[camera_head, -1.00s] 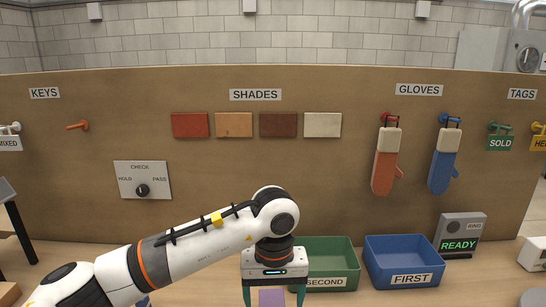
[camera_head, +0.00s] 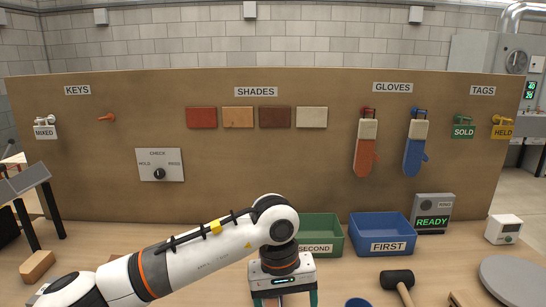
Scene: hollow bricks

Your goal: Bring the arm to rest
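My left arm comes in from the lower left, bent at a joint, with its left gripper (camera_head: 285,297) pointing down at the bottom edge of the head view. Its two teal fingers stand wide apart, and their tips are cut off by the frame edge. A small patch shows low between them, too cut off to identify. The gripper is in front of the green SECOND bin (camera_head: 328,228) and left of the blue FIRST bin (camera_head: 412,232). My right gripper is not in view.
A mallet (camera_head: 398,282), a grey disc (camera_head: 515,279), a blue round thing (camera_head: 357,303) and a white device (camera_head: 503,229) are on the table's right. A READY display (camera_head: 433,212) stands behind. A wooden block (camera_head: 37,266) lies left. A brown board (camera_head: 270,165) closes the back.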

